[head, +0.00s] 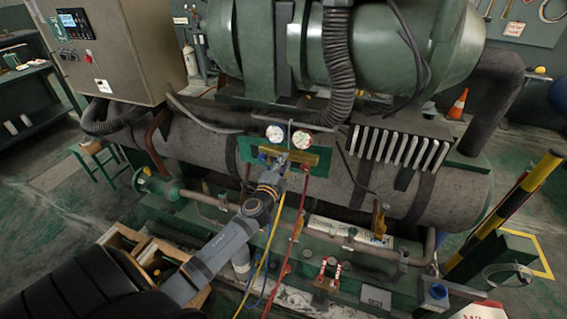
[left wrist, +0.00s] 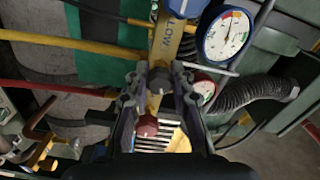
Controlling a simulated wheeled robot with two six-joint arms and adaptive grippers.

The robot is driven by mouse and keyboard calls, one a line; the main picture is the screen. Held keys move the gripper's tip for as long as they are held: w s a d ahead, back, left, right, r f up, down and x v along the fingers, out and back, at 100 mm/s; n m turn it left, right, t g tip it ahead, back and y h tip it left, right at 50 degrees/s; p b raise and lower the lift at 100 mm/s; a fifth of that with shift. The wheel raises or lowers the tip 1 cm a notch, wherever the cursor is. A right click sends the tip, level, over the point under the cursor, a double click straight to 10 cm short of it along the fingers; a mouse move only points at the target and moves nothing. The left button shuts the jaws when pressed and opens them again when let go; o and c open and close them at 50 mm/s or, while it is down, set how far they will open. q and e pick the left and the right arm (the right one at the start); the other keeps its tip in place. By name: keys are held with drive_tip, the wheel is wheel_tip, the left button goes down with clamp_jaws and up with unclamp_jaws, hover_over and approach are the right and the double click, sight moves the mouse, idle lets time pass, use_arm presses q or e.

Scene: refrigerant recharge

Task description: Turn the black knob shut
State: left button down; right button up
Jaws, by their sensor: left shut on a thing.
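The gauge manifold is a brass-yellow bar (head: 312,158) on a green plate (head: 248,150), in the middle of the head view. Two round white gauges (head: 274,132) (head: 301,139) sit above it. My left gripper (head: 281,162) reaches its front from below. In the left wrist view the two dark fingers (left wrist: 160,92) are shut on the black knob (left wrist: 159,79), one finger on each side. A red knob (left wrist: 146,126) shows just beside it, nearer the palm. The knob's turned position cannot be told. The right gripper is not in view.
Yellow, blue and red hoses (head: 294,240) hang below the manifold, close to my left arm. A ribbed black hose (head: 338,70) runs down from the green tank (head: 400,40) behind. A wooden crate (head: 125,238) stands at the lower left.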

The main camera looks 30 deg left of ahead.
use_arm(q)
drive_tip(key=m, duration=0.5)
drive_tip(key=shift+f+p, duration=0.15)
drive_tip(key=shift+p, duration=0.15)
drive_tip(key=shift+m, duration=0.3)
drive_tip(key=c, duration=1.1)
unclamp_jaws()
drive_tip(key=v, duration=1.2)
drive_tip(key=shift+s, duration=0.1)
